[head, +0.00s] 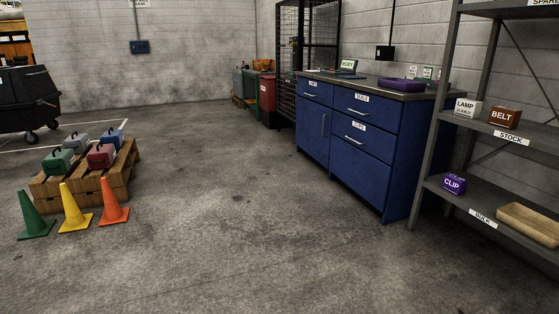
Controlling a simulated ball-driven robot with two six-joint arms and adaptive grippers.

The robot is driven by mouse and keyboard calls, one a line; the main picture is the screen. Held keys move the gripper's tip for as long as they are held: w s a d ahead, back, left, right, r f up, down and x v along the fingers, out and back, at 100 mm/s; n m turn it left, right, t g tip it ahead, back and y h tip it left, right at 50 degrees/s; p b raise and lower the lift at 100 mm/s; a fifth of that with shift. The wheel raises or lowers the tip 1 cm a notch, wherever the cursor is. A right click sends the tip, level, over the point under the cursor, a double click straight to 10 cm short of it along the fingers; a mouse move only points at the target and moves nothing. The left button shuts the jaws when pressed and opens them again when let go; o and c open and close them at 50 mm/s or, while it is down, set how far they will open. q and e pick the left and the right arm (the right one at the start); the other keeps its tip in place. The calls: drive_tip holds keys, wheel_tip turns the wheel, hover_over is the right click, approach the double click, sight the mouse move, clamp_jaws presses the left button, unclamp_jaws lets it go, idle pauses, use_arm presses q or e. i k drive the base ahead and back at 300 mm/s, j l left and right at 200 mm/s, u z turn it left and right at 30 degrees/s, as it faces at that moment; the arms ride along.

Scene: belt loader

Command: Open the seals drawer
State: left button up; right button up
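The seals drawer (365,107) is the upper right drawer of the blue cabinet (338,183) on the right side of the head view. It bears a white label reading SEALS and a horizontal metal handle (357,112). Its front sits flush with the cabinet, so it looks shut. Neither of my grippers shows in the view.
Open concrete floor (240,210) lies before the cabinet. A grey shelf rack (437,165) stands close to the cabinet's right. A purple tray (401,85) sits on the cabinet top. At left, a wooden pallet (118,180) bears small cases, with green, yellow and orange cones (113,207) before it.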

sight(384, 113)
drive_tip(key=i, duration=2.7)
drive_tip(key=i+z, duration=0.1)
drive_tip(key=i, duration=0.45)
drive_tip(key=i+j+z, duration=0.1)
drive_tip(key=i, duration=0.5)
drive_tip(key=i+j+z, duration=0.15)
drive_tip(key=i, duration=0.4)
